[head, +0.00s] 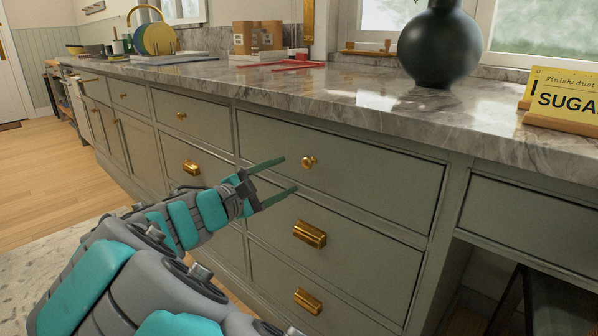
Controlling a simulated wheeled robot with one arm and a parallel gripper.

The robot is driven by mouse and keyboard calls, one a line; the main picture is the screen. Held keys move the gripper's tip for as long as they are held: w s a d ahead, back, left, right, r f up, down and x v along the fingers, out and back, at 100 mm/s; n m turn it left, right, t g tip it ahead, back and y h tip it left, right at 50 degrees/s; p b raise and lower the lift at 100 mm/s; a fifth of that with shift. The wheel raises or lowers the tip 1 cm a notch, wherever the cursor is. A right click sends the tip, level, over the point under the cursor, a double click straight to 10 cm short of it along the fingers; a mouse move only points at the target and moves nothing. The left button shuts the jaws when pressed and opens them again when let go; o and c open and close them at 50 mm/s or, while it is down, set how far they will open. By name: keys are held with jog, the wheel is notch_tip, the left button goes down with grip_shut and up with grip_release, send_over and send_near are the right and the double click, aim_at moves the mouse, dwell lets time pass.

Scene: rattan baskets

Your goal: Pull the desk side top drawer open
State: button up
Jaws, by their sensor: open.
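The top drawer (375,187) beside the desk opening is a wide grey-green front with a small round brass knob (309,162). It looks shut, flush under the marble counter. My gripper (290,174) is open, its two thin green fingers apart and empty. It points right toward this drawer front, with its fingertips just left of the knob in the picture. I cannot tell whether the fingers touch the front.
Below are drawers with a brass cup pull (310,234) and another cup pull (308,301). The desk apron (528,218) and open knee space lie right. A dark vase (440,45) and yellow sign (565,98) stand on the counter (330,98). Wood floor (40,175) is clear at left.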

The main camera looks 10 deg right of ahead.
aim_at(305, 165)
jog(key=x, duration=0.7)
jog(key=shift+w+r, duration=0.1)
jog(key=shift+w, duration=0.3)
grip_shut()
dwell(1.2)
